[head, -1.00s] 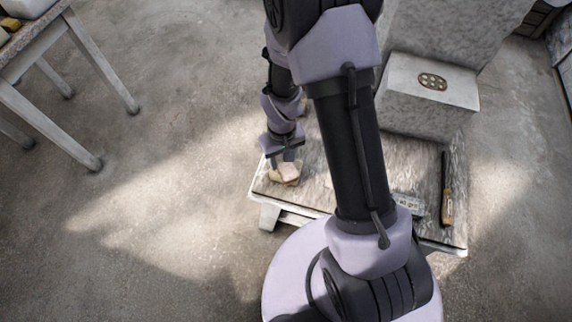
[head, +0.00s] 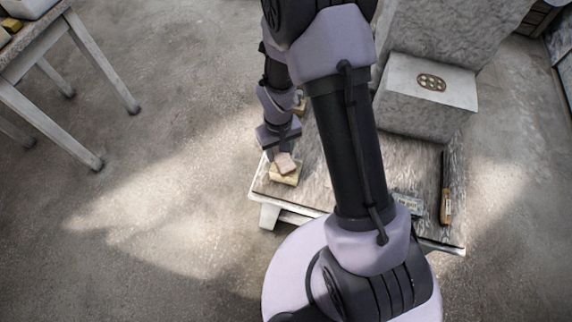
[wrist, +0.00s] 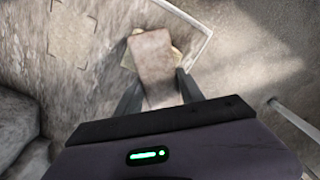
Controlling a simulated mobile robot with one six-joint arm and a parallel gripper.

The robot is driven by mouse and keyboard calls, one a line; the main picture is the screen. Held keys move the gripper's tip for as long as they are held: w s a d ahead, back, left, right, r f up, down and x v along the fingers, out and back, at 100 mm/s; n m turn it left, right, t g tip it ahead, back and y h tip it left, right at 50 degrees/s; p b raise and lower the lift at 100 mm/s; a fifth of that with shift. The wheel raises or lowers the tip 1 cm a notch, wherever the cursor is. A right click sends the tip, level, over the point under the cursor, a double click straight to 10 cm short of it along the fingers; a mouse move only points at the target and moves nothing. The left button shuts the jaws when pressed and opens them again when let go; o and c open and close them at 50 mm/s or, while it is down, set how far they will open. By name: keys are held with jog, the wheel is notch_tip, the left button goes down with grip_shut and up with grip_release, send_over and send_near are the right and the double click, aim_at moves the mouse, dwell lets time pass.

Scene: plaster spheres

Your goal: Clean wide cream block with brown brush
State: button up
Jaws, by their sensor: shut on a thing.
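The wide cream block (head: 284,178) lies near the left front corner of the low worn table (head: 318,196). A pinkish-brown block-like piece, apparently the brush (head: 286,162), is over it. My gripper (head: 281,153) is shut on the brush and holds it at the block's top. In the wrist view the brush (wrist: 153,62) sits between the two fingers (wrist: 155,92) and covers most of the cream block (wrist: 127,60), whose edges show beside it. Whether brush and block touch is hard to tell. The brush's underside is hidden.
A wood-handled tool (head: 446,206) and a small grey box-like item (head: 407,204) lie at the table's right. A large stone block (head: 428,105) bears a dotted disc (head: 431,82). A tan item (head: 301,104) is partly behind my arm. Another table (head: 62,38) stands left; floor between is clear.

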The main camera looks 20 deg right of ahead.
jog(key=shift+f, duration=0.55)
dwell(0.4)
jog(key=shift+w+a, duration=0.1)
jog(key=shift+w, duration=1)
jog(key=shift+s+b, duration=0.5)
jog(key=shift+s, duration=1.75)
jog(key=shift+w, duration=2.3)
jog(key=shift+s, duration=2.3)
